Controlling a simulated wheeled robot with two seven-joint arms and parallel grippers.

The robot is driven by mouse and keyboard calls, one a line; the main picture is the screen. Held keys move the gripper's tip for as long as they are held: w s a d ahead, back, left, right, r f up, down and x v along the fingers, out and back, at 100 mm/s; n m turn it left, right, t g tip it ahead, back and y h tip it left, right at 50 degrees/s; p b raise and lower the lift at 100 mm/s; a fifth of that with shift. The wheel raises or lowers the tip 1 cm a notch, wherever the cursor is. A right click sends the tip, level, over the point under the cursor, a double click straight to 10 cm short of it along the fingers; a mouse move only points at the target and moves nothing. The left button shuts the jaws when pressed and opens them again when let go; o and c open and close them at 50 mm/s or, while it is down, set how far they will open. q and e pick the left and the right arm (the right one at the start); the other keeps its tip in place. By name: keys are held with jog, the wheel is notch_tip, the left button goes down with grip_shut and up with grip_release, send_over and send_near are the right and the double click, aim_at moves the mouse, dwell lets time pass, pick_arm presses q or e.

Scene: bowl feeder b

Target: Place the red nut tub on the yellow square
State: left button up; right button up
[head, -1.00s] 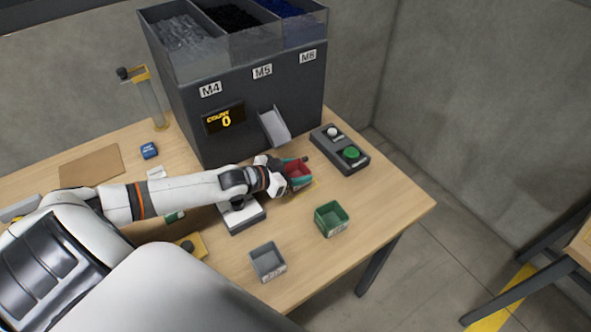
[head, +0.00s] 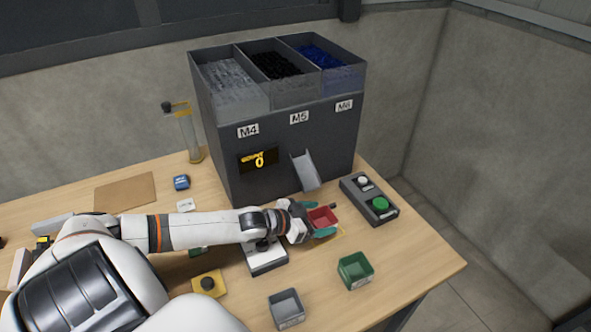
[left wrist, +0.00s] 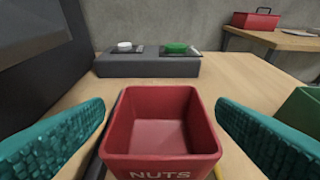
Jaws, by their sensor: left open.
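The red nut tub (head: 320,217) stands upright and empty on the table below the feeder's chute. In the left wrist view the tub (left wrist: 160,135) shows its open top and the word NUTS. My left gripper (head: 325,221) is open, with one teal finger on each side of the tub. The left wrist view shows a gap between each finger and the tub walls. A thin part of the yellow square (head: 343,231) shows beside the tub; the tub and gripper hide the rest. My right gripper is not in view.
The dark feeder (head: 290,150) stands behind the tub, with its chute (head: 306,171) above. A button box (head: 369,200) is to the right. A green tub (head: 355,271) and a grey tub (head: 286,309) stand nearer the front. A white-topped device (head: 268,262) lies under my left wrist.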

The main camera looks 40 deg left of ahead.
pick_arm(q)
jog(key=p+v, duration=0.1)
jog(key=v, duration=0.9)
jog(key=shift+s+a, duration=0.1)
jog(key=shift+s, duration=0.05)
dwell(0.3)
